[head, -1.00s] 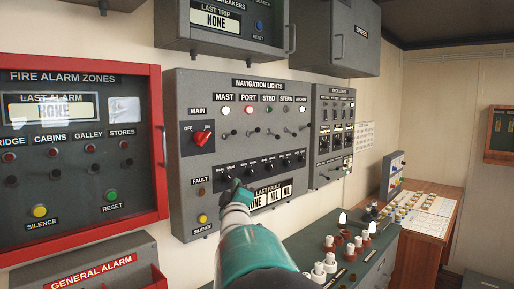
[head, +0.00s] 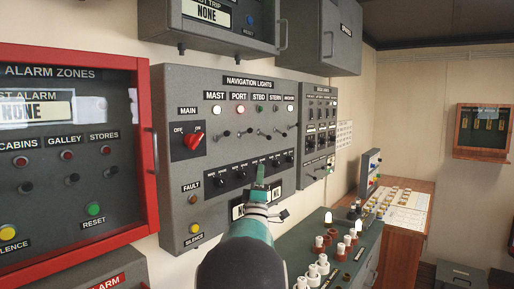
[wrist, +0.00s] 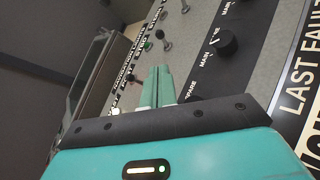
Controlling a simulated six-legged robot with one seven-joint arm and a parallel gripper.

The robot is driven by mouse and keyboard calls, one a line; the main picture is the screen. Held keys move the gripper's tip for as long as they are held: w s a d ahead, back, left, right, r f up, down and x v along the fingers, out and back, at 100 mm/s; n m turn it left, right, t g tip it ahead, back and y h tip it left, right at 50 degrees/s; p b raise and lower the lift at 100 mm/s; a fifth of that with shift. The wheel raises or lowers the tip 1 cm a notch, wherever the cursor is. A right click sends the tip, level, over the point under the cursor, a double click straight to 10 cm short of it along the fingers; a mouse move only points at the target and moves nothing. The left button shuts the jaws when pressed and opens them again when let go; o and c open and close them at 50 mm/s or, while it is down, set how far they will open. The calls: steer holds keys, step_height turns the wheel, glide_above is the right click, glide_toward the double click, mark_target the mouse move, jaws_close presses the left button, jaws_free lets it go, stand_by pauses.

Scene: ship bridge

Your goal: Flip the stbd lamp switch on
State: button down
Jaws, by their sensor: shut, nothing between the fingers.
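The grey navigation lights panel (head: 176,84) is on the wall. Its stbd lamp (head: 259,109) is dark green, while the mast and port lamps glow. The stbd switch (head: 264,133) is a small toggle lever below that lamp; its exact position is too small to tell. In the wrist view the stbd lamp (wrist: 147,45) and stbd switch (wrist: 166,43) show beyond the fingertips. My gripper (head: 261,168) is shut and empty, pointing up in front of the row of knobs, below the stbd switch. It also shows in the wrist view (wrist: 158,72), apart from the switch.
A row of black knobs (head: 242,174) lies below the toggles, partly covered by my gripper. The red main switch (head: 194,141) is at the left. The port switch (head: 243,133) and stern switch (head: 279,132) flank the stbd switch. A green console (head: 345,262) stands below right.

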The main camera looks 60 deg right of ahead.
steer(key=w, duration=0.1)
glide_toward(265, 135)
steer(key=x, duration=0.5)
stand_by(0.6)
